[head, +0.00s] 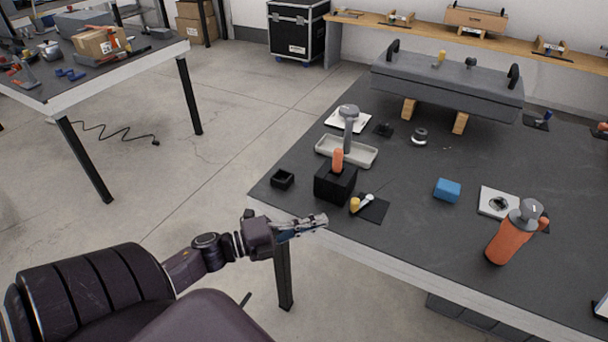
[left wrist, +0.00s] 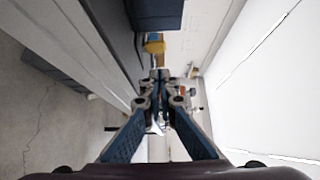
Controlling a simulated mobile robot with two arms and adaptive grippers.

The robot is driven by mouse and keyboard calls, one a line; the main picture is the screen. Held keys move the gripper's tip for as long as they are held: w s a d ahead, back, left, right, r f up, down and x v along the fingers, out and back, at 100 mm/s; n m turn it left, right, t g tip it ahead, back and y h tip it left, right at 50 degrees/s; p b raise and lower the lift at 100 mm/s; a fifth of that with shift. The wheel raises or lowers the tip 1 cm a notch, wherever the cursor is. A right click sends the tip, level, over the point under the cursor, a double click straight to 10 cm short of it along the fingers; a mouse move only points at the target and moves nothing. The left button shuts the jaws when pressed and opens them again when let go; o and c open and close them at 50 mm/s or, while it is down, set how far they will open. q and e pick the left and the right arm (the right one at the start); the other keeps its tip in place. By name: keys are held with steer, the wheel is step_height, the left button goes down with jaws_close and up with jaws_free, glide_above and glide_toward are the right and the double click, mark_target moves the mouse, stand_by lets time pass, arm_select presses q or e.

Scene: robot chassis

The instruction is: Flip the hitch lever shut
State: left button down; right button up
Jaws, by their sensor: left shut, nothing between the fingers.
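On the dark table, a small black plate (head: 376,210) carries a pale lever-like part (head: 367,198) and a yellow piece (head: 355,204); this looks like the hitch lever, but it is too small to tell its exact position. A yellow piece also shows in the left wrist view (left wrist: 154,47), just beyond the fingertips. My left gripper (head: 318,221) is shut and empty, off the table's near left edge, left of and in front of the plate and apart from it. Its fingers meet in the left wrist view (left wrist: 160,82). My right gripper is not in view.
A black box (head: 335,186) with an orange-handled tool stands beside the plate. A small black tray (head: 282,179), a blue block (head: 447,190) and an orange bottle (head: 508,240) are nearby. A grey chassis (head: 447,82) rests on wooden blocks behind. The table's front middle is clear.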

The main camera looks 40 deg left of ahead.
arm_select(q)
steer(key=v, duration=0.3)
steer(key=shift+s+a, duration=0.1)
steer(key=shift+s, duration=0.2)
steer(key=shift+f, duration=0.1)
